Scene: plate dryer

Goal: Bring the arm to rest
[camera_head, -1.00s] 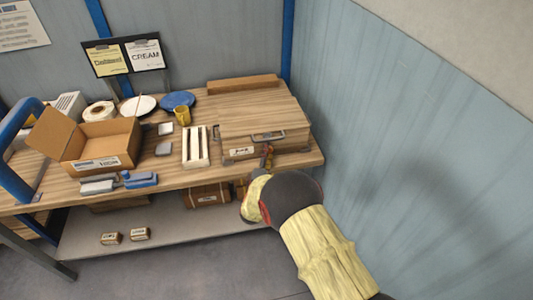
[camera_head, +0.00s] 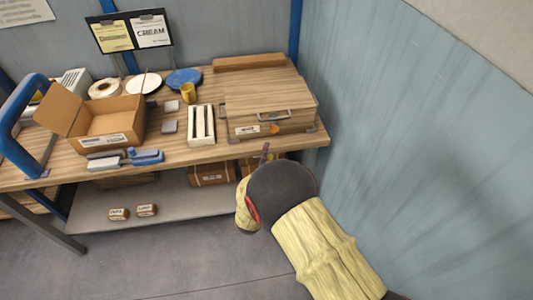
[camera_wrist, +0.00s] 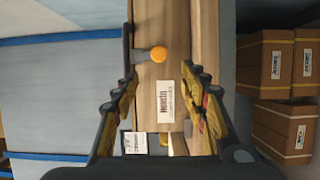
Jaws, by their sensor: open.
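My gripper (camera_wrist: 162,88) is open and empty in the wrist view, its two dark and yellow fingers apart. In the head view, one dark fingertip (camera_head: 265,150) shows just off the bench's front edge; my own wrist hides the rest. The wooden box (camera_head: 265,92) sits at the bench's right end with its lid lying flat. Its front carries a metal handle, a white label (camera_wrist: 165,102) and an orange round knob (camera_wrist: 158,54). The box front lies beyond the fingertips, with a gap between.
The bench (camera_head: 68,152) holds an open cardboard box (camera_head: 112,125), a white slatted rack (camera_head: 201,125), a yellow mug (camera_head: 189,93), a blue plate (camera_head: 184,77) and a white plate (camera_head: 143,83). Cartons (camera_head: 211,174) stand on the lower shelf. A wall (camera_head: 430,150) is close on the right.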

